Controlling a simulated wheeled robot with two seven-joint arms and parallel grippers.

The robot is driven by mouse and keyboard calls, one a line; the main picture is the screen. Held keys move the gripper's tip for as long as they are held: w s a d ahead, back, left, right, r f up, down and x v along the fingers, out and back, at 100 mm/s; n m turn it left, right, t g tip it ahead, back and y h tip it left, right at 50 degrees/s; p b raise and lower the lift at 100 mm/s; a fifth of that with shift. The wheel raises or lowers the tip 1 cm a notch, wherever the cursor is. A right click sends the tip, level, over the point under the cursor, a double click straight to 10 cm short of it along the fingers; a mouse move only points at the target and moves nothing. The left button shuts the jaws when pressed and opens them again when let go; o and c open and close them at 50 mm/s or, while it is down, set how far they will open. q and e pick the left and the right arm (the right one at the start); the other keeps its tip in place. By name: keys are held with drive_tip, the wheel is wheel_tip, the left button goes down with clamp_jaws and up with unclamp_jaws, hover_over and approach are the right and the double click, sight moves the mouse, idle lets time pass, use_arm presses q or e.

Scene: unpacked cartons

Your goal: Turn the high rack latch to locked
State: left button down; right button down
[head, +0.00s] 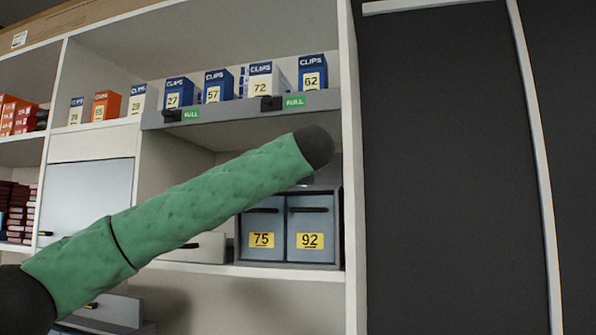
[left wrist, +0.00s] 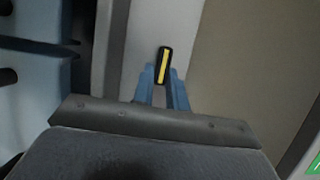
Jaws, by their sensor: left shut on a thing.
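In the left wrist view, a small black latch handle (left wrist: 164,66) with a yellow stripe stands nearly upright against a pale panel, tilted slightly. My left gripper (left wrist: 163,82) has its blue fingers on either side of the handle, shut on it. The head view shows my green left arm reaching up from the lower left, but its gripper is hidden or outside that view. I cannot pick out the same latch in the head view. My right gripper is in neither view.
A grey shelf ledge (head: 240,110) with green FULL labels and dark knobs carries several CLIPS boxes (head: 261,80). Below are grey drawers marked 75 (head: 262,225) and 92 (head: 310,225). A dark panel (head: 440,180) stands at the right. Part of a green label (left wrist: 313,165) shows in the left wrist view.

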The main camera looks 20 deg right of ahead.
use_arm(q)
drive_tip(key=shift+d+f, duration=0.1)
drive_tip(key=shift+f, duration=0.15)
drive_tip(key=c, duration=1.4)
unclamp_jaws()
drive_tip(key=shift+s, duration=0.1)
drive_tip(key=shift+r, duration=0.15)
drive_tip(key=shift+s, duration=0.1)
